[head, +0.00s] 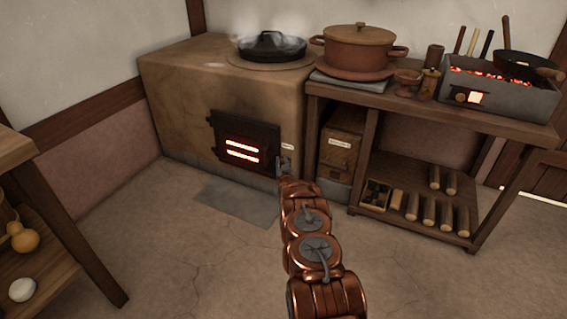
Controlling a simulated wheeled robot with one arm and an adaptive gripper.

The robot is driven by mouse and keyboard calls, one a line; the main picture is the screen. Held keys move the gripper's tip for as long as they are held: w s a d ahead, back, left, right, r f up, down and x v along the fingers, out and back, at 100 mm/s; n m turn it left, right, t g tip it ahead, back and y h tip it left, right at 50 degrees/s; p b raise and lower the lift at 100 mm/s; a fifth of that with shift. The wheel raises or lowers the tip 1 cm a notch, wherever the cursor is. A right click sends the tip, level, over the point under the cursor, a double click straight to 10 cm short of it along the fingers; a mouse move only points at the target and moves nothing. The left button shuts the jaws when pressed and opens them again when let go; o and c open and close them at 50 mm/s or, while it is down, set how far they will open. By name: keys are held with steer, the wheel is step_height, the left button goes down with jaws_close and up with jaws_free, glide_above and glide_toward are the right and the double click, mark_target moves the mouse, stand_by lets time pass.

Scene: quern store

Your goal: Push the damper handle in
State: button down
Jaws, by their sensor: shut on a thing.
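The clay stove (190,95) stands against the back wall, with a black fire door (246,155) on its front and red glow in two slots. A small pale label (287,147) is on the stove front, right of the door. My gripper (283,163) is at the stove front just below this label, small in the view and shut on the damper handle. The handle is mostly hidden by my gripper and arm, so how far it sticks out cannot be told.
A black lidded pan (271,46) steams on the stove top. A wooden bench (405,105) on the right bears a clay pot (358,45) and a glowing brazier (500,92), with logs below. A wooden table (15,150) is at left. The floor between is clear.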

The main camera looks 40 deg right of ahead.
steer(key=c, duration=1.2)
jaws_free()
steer(key=shift+d+r, duration=0.1)
steer(key=shift+d, duration=0.15)
steer(key=shift+o, duration=1.2)
steer(key=shift+a, duration=0.1)
steer(key=shift+a, duration=0.1)
steer(key=v, duration=1.2)
steer(key=shift+w, duration=0.1)
